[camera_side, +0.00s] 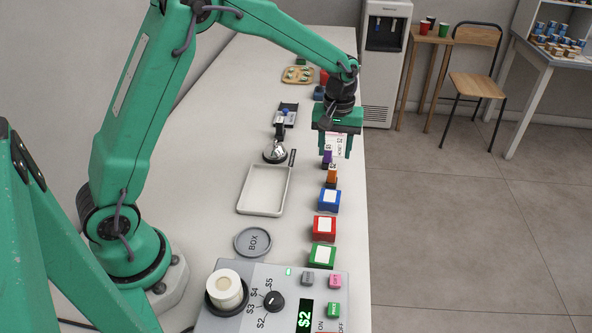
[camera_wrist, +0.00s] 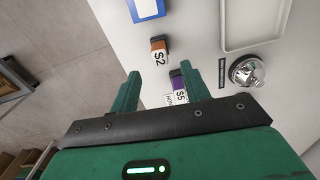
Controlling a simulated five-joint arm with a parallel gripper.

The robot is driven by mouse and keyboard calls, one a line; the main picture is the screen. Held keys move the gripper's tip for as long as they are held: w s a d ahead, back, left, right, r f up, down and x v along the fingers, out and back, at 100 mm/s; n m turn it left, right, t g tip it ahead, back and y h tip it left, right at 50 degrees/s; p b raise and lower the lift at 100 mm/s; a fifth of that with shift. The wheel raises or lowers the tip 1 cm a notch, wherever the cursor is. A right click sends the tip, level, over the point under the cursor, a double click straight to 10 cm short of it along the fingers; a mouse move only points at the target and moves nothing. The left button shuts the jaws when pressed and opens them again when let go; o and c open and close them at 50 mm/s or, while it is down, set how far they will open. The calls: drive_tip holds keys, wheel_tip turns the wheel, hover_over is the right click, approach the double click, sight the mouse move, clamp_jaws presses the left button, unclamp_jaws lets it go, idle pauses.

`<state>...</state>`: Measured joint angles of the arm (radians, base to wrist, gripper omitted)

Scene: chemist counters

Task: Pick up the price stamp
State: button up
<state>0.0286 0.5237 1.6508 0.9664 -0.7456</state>
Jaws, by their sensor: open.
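Two small stamp-like blocks stand on the counter near my gripper (camera_side: 337,156). One is orange-brown (camera_side: 331,175), with a label reading $2 in the wrist view (camera_wrist: 159,57). The other is purple (camera_side: 326,160), with a label reading $5 in the wrist view (camera_wrist: 176,84). My gripper is open and empty, its fingers pointing down above the counter. In the wrist view the purple block lies between the fingers, close to the right one, and the orange-brown block lies beyond the fingertips. White printed labels show behind the fingers in the side view.
Blue (camera_side: 327,200), red (camera_side: 324,228) and green (camera_side: 322,256) boxes line the counter's right edge. A white tray (camera_side: 240,208), a silver bell (camera_side: 275,152) and a grey BOX disc (camera_side: 253,242) lie left. A dial machine (camera_side: 262,318) displays $2 in front.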

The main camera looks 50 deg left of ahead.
sight(333, 166)
drive_tip(key=shift+f, duration=1.35)
drive_tip(key=shift+s+d+f, duration=0.1)
drive_tip(key=shift+f, duration=2.5)
drive_tip(key=c, duration=1)
